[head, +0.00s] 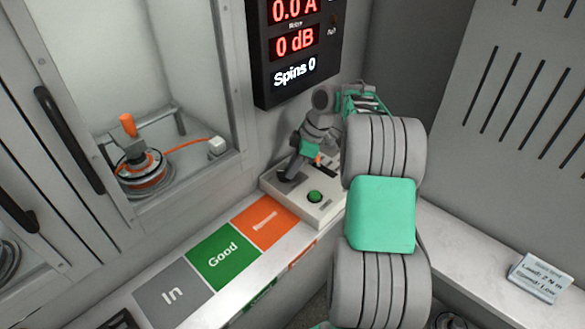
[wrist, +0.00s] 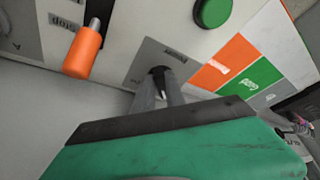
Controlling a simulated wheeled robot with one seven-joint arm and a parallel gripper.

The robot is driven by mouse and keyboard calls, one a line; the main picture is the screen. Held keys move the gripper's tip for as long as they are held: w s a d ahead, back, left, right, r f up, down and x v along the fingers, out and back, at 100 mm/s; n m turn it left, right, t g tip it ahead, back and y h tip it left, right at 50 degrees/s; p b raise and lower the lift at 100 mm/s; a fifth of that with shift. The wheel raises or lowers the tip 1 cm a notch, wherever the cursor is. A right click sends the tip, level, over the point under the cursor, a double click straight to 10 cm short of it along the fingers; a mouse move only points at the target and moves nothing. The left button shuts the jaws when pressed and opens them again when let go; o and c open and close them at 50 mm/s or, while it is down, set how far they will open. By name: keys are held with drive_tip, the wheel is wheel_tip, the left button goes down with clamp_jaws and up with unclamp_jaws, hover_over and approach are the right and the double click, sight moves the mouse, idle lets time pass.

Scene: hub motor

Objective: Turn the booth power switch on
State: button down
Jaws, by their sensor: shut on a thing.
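The control box (head: 325,208) stands at the far end of the bench, with a green button (head: 314,197) and an orange-handled lever (head: 318,160). In the wrist view, the orange handle (wrist: 83,52) is at upper left and the green button (wrist: 213,11) at the top. Between them is a grey plate (wrist: 180,62) with small lettering that looks like "Power". My gripper (wrist: 162,88) reaches down to this plate. Its fingers are shut on the small power switch (wrist: 162,94), mostly hidden between them. In the head view, my gripper (head: 289,173) covers the switch.
Grey, green and orange pads (head: 222,254) lie on the bench left of the box. A glass-fronted booth (head: 165,110) with a motor (head: 140,172) is at left. A dark display (head: 296,45) hangs above, reading 0.0 A, 0 dB, Spins 0. A card (head: 540,277) lies at right.

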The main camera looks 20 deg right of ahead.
drive_tip(key=m+b, duration=0.1)
drive_tip(key=m+t+b, duration=0.1)
drive_tip(key=m, duration=0.1)
drive_tip(key=m+h, duration=0.1)
drive_tip(key=shift+s+a+f+b, duration=0.1)
drive_tip(key=shift+s+a+b, duration=0.15)
drive_tip(key=shift+s+b, duration=0.15)
drive_tip(key=m, duration=0.2)
drive_tip(key=m+t+h+b, duration=0.1)
drive_tip(key=m, duration=0.1)
drive_tip(key=shift+s+a+m+h, duration=0.15)
drive_tip(key=shift+a+m+h, duration=0.15)
drive_tip(key=shift+a+m, duration=0.1)
drive_tip(key=m+h, duration=0.1)
drive_tip(key=m, duration=0.3)
drive_tip(key=shift+a+m+t+h+b, duration=0.3)
drive_tip(key=shift+a+h, duration=0.1)
drive_tip(key=shift+a+m+h, duration=0.15)
drive_tip(key=shift+m+h, duration=0.25)
drive_tip(key=shift+m, duration=0.6)
drive_tip(key=shift+a+m+h, duration=0.15)
drive_tip(key=shift+m+h, duration=0.25)
drive_tip(key=shift+m, duration=0.6)
drive_tip(key=shift+r, duration=0.2)
drive_tip(key=c, duration=1.4)
unclamp_jaws()
drive_tip(key=shift+f, duration=0.1)
